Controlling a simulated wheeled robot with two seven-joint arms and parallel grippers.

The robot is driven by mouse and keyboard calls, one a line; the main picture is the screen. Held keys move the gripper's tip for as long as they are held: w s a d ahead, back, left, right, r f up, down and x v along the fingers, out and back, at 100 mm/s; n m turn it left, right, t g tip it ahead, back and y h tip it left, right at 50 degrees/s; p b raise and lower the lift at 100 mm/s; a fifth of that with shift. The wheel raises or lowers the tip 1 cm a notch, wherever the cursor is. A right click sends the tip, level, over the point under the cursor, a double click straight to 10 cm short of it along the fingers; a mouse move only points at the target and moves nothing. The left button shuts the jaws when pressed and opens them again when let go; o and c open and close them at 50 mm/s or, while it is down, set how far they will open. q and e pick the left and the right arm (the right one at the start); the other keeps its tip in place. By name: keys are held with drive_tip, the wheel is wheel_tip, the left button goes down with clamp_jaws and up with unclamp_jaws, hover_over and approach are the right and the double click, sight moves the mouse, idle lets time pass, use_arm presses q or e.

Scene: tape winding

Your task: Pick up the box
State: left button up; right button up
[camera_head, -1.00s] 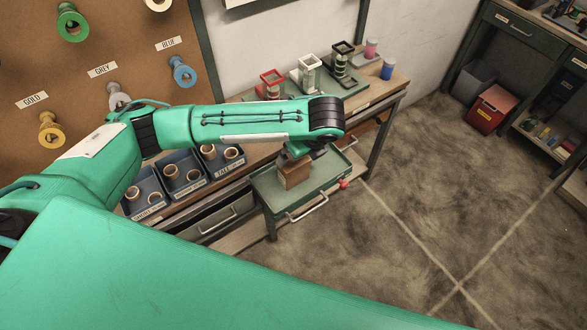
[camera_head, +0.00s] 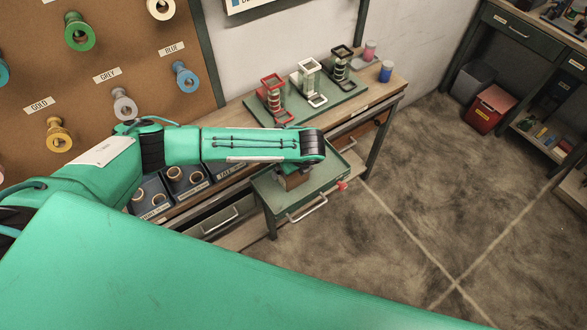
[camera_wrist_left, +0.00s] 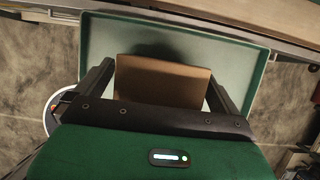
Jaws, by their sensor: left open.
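The brown box (camera_head: 295,181) sits on the green tray-topped cart (camera_head: 322,187) in the head view, partly hidden by my left arm. In the left wrist view the box (camera_wrist_left: 160,82) shows between the two dark fingers of my left gripper (camera_wrist_left: 160,78). The gripper is open, with one finger on each side of the box. My right gripper is not in view.
A workbench (camera_head: 386,98) behind the cart holds a green board with several frame stands and two small spools. Dark bins (camera_head: 187,181) of rings stand left of the cart. A pegboard (camera_head: 110,30) with coloured spools is on the wall.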

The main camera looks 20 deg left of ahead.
use_arm(q)
drive_tip(key=shift+w+a+f, duration=0.15)
drive_tip(key=shift+f, duration=0.3)
drive_tip(key=c, duration=1)
drive_tip(key=shift+c, duration=0.7)
drive_tip(key=shift+r, duration=0.2)
